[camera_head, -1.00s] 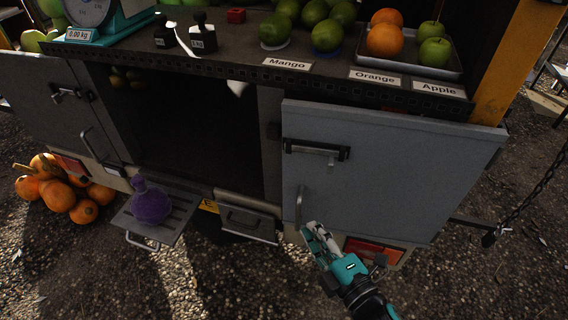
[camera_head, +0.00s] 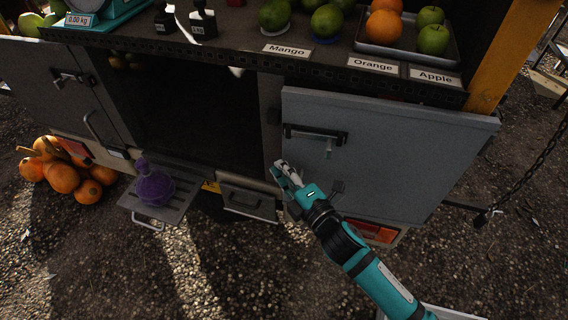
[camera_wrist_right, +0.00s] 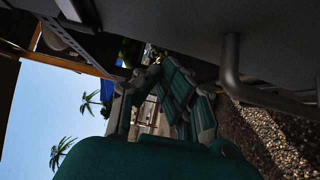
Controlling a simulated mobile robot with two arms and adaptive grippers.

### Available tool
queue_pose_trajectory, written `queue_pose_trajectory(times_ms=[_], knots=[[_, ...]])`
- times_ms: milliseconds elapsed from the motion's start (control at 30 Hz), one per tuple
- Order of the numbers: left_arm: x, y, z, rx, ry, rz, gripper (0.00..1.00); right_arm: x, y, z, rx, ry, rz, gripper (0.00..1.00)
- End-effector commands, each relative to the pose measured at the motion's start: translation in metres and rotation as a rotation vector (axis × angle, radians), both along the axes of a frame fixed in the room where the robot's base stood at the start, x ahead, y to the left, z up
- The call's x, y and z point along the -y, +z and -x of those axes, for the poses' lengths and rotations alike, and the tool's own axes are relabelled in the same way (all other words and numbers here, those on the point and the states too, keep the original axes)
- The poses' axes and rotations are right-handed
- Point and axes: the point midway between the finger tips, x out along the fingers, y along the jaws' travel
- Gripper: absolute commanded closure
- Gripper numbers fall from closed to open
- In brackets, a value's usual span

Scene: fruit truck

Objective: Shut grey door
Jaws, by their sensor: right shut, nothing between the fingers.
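The right grey door (camera_head: 400,160) has a dark latch (camera_head: 316,134) near its upper left corner. Its top edge shows, and its right end stands out past the yellow post; I cannot tell how far ajar it is. My right gripper (camera_head: 281,170) is shut and empty at the door's lower left edge, covering the spot of its bar handle; contact is unclear. In the right wrist view the fingers (camera_wrist_right: 165,88) are beside the grey handle (camera_wrist_right: 232,75) and under the dark door panel (camera_wrist_right: 180,30). Another grey door (camera_head: 45,80) is at the left. My left gripper is not in view.
A dark open compartment (camera_head: 195,120) lies between the doors. Pumpkins (camera_head: 62,178) lie on the gravel at left. A chain (camera_head: 535,165) hangs at right. The fruit counter (camera_head: 240,55) overhangs above.

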Motion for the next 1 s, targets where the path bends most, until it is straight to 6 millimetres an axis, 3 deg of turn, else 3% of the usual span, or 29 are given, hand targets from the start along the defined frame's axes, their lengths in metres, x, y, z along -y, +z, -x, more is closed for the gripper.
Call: queue_pose_trajectory(times_ms=[500, 800, 1000], knots=[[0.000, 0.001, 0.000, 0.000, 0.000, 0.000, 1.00, 0.003, 0.000, -0.011, 0.000, -0.004, -0.002, 1.00], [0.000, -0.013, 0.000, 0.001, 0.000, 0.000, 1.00, 0.011, -0.001, -0.055, 0.002, -0.114, -0.002, 1.00], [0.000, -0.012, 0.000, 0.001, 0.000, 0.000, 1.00, 0.014, 0.002, -0.061, 0.003, -0.131, -0.001, 1.00]])
